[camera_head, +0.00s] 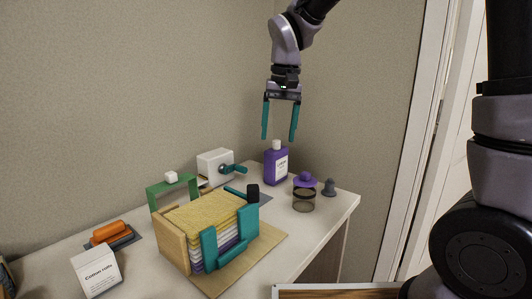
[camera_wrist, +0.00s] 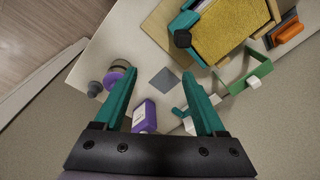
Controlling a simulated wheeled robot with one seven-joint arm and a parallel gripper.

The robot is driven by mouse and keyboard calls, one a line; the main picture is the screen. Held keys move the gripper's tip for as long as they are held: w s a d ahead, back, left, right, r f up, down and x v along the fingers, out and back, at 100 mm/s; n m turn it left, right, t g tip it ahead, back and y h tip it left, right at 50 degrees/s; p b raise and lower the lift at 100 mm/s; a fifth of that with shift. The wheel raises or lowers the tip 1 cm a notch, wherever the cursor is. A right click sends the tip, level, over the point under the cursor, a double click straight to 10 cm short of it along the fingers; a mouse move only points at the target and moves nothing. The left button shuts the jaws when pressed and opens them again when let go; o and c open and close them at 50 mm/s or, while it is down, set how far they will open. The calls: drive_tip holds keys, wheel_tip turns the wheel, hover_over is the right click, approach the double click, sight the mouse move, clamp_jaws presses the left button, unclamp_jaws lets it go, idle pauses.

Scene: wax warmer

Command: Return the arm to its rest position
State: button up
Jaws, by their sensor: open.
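My gripper (camera_head: 280,139) hangs from my arm with its two teal fingers spread wide and pointing down. It is open and empty, in the air above the purple bottle (camera_head: 275,167) at the back right of the counter. In the wrist view my gripper (camera_wrist: 160,73) also shows open, with nothing between its fingertips but the counter and a grey square (camera_wrist: 165,79) below. The purple bottle (camera_wrist: 145,115) there lies in view between the fingers, near their base, and looks lower than them.
On the counter (camera_head: 328,222) stand a jar with a purple lid (camera_head: 304,196), a small grey cone (camera_head: 329,187), a white box with a teal handle (camera_head: 215,166), a green frame (camera_head: 160,192), a wooden holder with stacked sheets (camera_head: 178,240), an orange block (camera_head: 108,232) and a cotton box (camera_head: 97,272). Walls stand behind.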

drive_tip(key=s+d+r+m+t, duration=0.1)
drive_tip(key=s+d+r+t, duration=0.1)
drive_tip(key=d, duration=0.5)
drive_tip(key=s+d+r+m+t, duration=0.2)
drive_tip(key=s+d+r, duration=0.2)
drive_tip(key=d, duration=0.4)
drive_tip(key=s+d+r+m+t, duration=0.1)
drive_tip(key=s+d+r+t, duration=0.1)
drive_tip(key=s+d, duration=0.3)
drive_tip(key=d+r, duration=0.1)
drive_tip(key=d, duration=0.2)
drive_tip(key=shift+s+r+m+y, duration=0.3)
drive_tip(key=shift+s+y, duration=0.05)
drive_tip(key=shift+y, duration=0.05)
